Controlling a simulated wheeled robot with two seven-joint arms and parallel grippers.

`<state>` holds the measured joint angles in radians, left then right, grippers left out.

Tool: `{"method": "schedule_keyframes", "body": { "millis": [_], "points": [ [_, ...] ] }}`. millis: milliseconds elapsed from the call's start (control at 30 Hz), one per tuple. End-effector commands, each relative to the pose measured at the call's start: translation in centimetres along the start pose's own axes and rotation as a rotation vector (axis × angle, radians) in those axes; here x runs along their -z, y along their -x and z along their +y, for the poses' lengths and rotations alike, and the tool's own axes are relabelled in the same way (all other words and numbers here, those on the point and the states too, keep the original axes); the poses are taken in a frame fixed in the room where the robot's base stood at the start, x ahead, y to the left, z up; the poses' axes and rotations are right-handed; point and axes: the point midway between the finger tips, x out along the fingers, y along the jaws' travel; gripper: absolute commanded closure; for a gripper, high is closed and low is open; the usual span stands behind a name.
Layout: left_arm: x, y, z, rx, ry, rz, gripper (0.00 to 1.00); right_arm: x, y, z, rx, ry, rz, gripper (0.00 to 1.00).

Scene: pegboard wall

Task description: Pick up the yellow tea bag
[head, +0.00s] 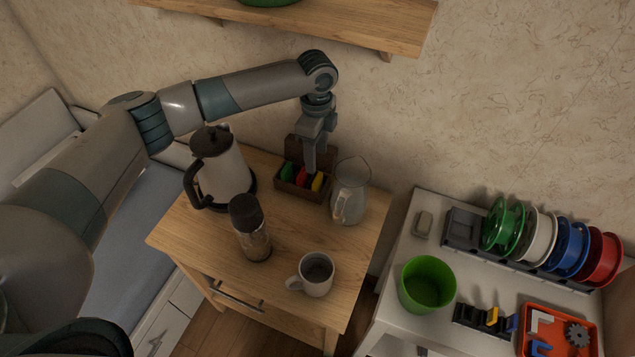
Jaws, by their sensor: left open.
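The yellow tea bag (318,182) stands at the right end of a small brown wooden box (289,189), with a red tea bag (302,177) and a green tea bag (287,171) to its left. The box sits at the back of the wooden cabinet top, its lid raised behind. My left gripper (310,168) points down just above the box, close to the red and yellow tea bags. It is open and seems to hold nothing. The gap between its fingers is hard to see from here. My right gripper is not in view.
A glass pitcher (350,192) stands close to the right of the box. A white kettle (222,175) is at the left, a dark-lidded jar (252,230) and a mug (316,273) in front. A shelf (340,22) hangs above. A white table (395,300) stands right.

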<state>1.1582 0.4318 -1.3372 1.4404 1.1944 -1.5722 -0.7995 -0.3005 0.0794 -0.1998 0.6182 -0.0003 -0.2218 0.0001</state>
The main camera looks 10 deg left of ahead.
Motion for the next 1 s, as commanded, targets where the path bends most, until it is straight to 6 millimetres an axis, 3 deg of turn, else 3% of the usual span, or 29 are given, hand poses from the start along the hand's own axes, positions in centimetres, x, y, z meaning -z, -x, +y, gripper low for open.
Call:
{"method": "schedule_keyframes", "body": {
  "millis": [233, 767, 1000],
  "points": [
    [0.0, -2.8, 0.1, -0.002, 0.000, 0.000, 0.52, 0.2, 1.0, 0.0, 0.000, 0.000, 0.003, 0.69],
    [0.1, -3.8, 0.0, -0.002, 0.001, -0.001, 0.52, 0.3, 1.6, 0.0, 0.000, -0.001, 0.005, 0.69],
    [0.2, -6.7, -0.1, -0.003, 0.001, 0.000, 0.52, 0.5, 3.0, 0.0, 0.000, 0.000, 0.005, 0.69]
  ]
}}
